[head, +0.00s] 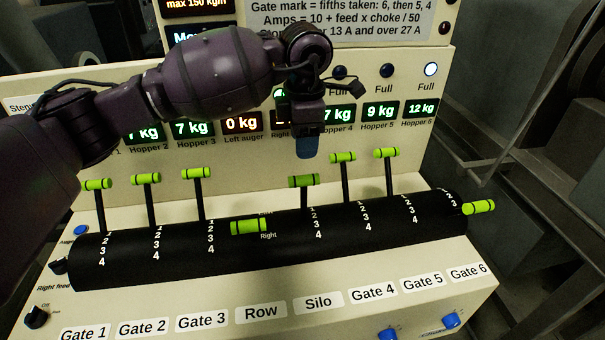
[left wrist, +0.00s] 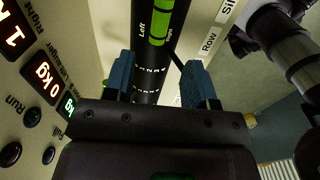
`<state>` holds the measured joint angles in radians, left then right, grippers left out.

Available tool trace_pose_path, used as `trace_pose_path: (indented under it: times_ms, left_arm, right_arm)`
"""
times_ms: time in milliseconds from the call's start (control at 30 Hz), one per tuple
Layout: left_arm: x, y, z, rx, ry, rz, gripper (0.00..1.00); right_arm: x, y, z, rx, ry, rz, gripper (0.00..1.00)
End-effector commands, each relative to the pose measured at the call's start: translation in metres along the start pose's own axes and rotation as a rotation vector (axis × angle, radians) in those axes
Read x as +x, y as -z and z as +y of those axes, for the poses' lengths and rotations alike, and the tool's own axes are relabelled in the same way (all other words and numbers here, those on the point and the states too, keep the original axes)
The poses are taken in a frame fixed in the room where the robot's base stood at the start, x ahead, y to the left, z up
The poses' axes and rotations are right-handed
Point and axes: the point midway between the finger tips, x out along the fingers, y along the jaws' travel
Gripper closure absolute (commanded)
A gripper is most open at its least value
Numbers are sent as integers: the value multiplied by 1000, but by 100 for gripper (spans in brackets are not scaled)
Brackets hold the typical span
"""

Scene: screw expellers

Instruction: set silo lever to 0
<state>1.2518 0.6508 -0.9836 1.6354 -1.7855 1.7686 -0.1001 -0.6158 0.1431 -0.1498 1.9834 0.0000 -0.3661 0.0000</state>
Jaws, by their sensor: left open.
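The silo lever has a green handle (head: 304,181) on a short dark stem. It rises from the black drum (head: 180,247) above the "Silo" label, beside a scale of white numbers. Its handle sits lower than the gate 4 handle (head: 343,157). My left gripper (head: 307,146) is over the panel, just above the silo handle in the head view and apart from it there. In the left wrist view its two blue fingers (left wrist: 160,80) are spread with no handle clearly between them. A dark stem shows near the right finger; I cannot tell whose.
The row lever's green handle (head: 248,227) is left of the silo lever, tilted low; it also shows in the left wrist view (left wrist: 160,22). The gate 3 handle (head: 198,173) stands further left. Displays fill the panel behind. The gate 6 handle (head: 480,207) is low at right.

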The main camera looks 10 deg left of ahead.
Motion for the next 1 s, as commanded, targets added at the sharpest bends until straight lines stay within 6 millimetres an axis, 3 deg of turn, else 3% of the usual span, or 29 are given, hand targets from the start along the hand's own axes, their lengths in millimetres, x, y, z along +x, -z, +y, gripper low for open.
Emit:
trace_pose_path:
  times_ms: [500, 700, 1000]
  left_arm:
    - [80, 0, -1, -1, 4, -2, 49]
    - [93, -1, -1, 0, 2, -2, 49]
    - [95, -1, -1, 0, 2, -3, 49]
  right_arm:
    - [-4, 13, 1, -1, 1, 5, 33]
    - [-5, 13, 1, -1, 1, 3, 33]
    - [-5, 12, 0, 1, 1, 2, 33]
